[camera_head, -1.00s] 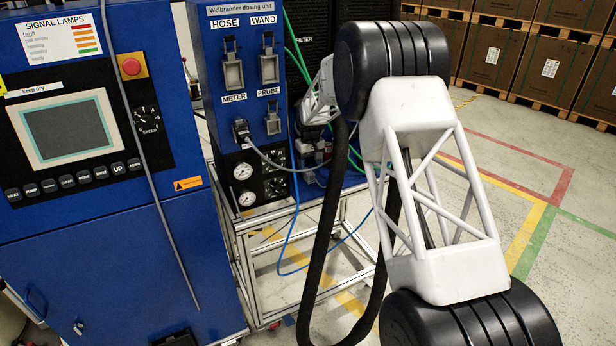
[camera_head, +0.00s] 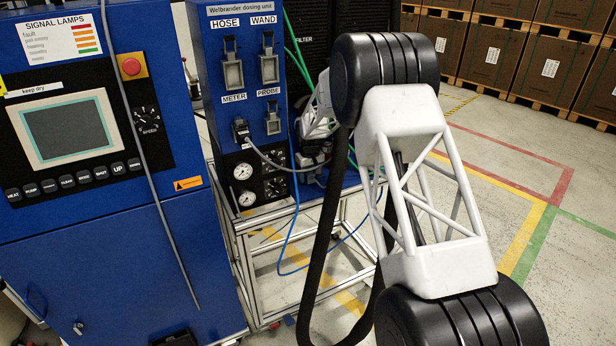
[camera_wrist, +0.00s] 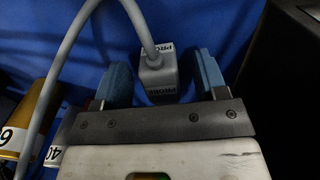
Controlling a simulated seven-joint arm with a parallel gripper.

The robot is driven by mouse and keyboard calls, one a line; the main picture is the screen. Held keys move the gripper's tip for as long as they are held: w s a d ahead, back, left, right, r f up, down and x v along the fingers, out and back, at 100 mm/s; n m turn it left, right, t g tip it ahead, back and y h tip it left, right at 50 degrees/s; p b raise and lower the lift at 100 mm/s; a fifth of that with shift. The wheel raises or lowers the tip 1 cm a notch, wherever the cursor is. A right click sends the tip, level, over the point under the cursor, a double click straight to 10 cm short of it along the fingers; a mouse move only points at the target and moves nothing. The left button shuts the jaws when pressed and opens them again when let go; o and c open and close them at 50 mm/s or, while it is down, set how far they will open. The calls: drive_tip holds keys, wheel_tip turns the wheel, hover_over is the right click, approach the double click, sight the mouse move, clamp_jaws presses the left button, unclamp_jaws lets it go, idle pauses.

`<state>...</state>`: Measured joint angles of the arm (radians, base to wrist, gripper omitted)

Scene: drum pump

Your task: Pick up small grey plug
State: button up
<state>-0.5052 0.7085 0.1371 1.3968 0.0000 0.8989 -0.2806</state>
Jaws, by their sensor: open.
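The small grey plug (camera_wrist: 157,78), marked PROBE, shows in the wrist view with a thick grey cable (camera_wrist: 140,22) looping from it to the left. My gripper (camera_wrist: 163,78) is open, with one blue finger pad on each side of the plug. A gap shows on both sides, wider on the right. A blue surface lies behind the plug. In the head view, my arm hides this plug, and my gripper's fingers cannot be made out there. Another plug (camera_head: 241,131) sits at the METER socket of the dosing unit (camera_head: 207,60), with a grey cable running right.
The PROBE socket (camera_head: 273,120) appears empty. Blue and green hoses hang near the metal frame cart (camera_head: 237,240). In the wrist view, a gold-coloured part (camera_wrist: 22,128) lies left of my gripper and a dark block (camera_wrist: 285,60) stands at right.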

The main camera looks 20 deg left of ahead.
drive_tip(key=shift+f, duration=0.35)
idle(0.3)
drive_tip(key=c, duration=1.1)
drive_tip(key=shift+r, duration=0.15)
drive_tip(key=shift+r, duration=1.4)
drive_tip(key=shift+s+d+r, duration=0.1)
drive_tip(key=shift+s+r, duration=0.1)
drive_tip(key=shift+r, duration=0.05)
drive_tip(key=s+d+r, duration=0.1)
drive_tip(key=s+d, duration=0.6)
drive_tip(key=s, duration=0.6)
drive_tip(key=shift+s+d+r, duration=0.2)
drive_tip(key=shift+s, duration=0.1)
